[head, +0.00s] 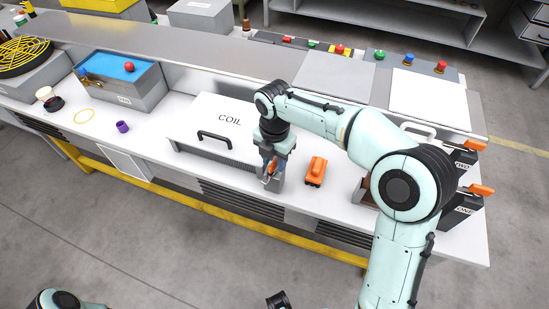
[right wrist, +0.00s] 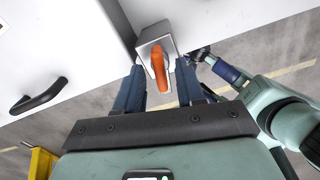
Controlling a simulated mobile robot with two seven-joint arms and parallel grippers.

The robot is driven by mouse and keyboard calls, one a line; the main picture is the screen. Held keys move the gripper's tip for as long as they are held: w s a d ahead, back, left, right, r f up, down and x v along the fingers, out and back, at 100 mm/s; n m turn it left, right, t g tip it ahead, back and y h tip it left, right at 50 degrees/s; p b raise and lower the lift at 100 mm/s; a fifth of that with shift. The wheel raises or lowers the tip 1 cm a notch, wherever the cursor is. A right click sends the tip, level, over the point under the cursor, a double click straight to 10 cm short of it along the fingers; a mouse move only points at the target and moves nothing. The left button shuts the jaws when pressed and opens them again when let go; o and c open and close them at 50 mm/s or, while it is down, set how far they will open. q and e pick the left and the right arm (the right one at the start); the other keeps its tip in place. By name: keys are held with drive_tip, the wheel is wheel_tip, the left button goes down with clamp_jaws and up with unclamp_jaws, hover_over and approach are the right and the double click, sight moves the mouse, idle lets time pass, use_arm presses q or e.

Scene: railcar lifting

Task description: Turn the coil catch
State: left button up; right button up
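The coil box (head: 232,113) is a white-topped box marked COIL, with a black handle on its front half. Its orange catch (right wrist: 159,68) sits on a grey block at the box's front right corner. My right gripper (head: 268,180) is at that corner, pointing down. In the right wrist view its two dark blue fingers stand open on either side of the catch, with a gap on both sides. In the head view the catch is partly hidden behind the gripper. Part of another arm of mine (right wrist: 228,72) shows at the right of the wrist view; its fingers are unclear.
An orange railcar (head: 316,171) stands on the white bench just right of my gripper. Black units with orange levers (head: 481,190) are at the bench's right end, partly behind my arm. A purple ring (head: 122,127) lies left of the box. Coloured buttons line the back.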

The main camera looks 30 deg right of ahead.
clamp_jaws()
use_arm(q)
drive_tip(key=shift+r, duration=0.15)
use_arm(e)
drive_tip(key=m+p, duration=0.1)
drive_tip(key=m, duration=0.2)
drive_tip(key=shift+r+p, duration=0.1)
drive_tip(key=shift+p, duration=0.2)
drive_tip(key=m+p, duration=0.1)
drive_tip(key=m, duration=0.1)
drive_tip(key=shift+m, duration=0.4)
drive_tip(key=m+p, duration=0.1)
drive_tip(key=m, duration=0.5)
use_arm(q)
drive_tip(key=r, duration=0.1)
drive_tip(key=w+r, duration=0.1)
drive_tip(key=r, duration=0.2)
drive_tip(key=shift+w+r+p, duration=0.2)
drive_tip(key=shift+w+p, duration=0.2)
use_arm(e)
drive_tip(key=m, duration=0.6)
